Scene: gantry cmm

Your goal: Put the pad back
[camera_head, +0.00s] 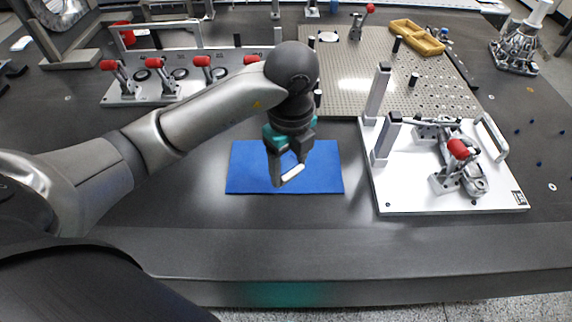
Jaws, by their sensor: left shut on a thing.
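My left gripper (284,174) reaches down over a flat blue mat (246,177) at the middle of the dark table. It is shut on a small pale, rod-like piece (292,173), which I take to be the pad; most of the piece shows between the fingertips. The piece appears above the mat, and I cannot tell how large the gap is. My right gripper is not in view.
A white fixture plate (400,192) with posts, a handle and a red-tipped clamp stands to the right. A grey plate with several red-knobbed clamps (155,82) is at the back left. A perforated plate (360,75) with a yellow tray (418,36) lies behind. The table front is clear.

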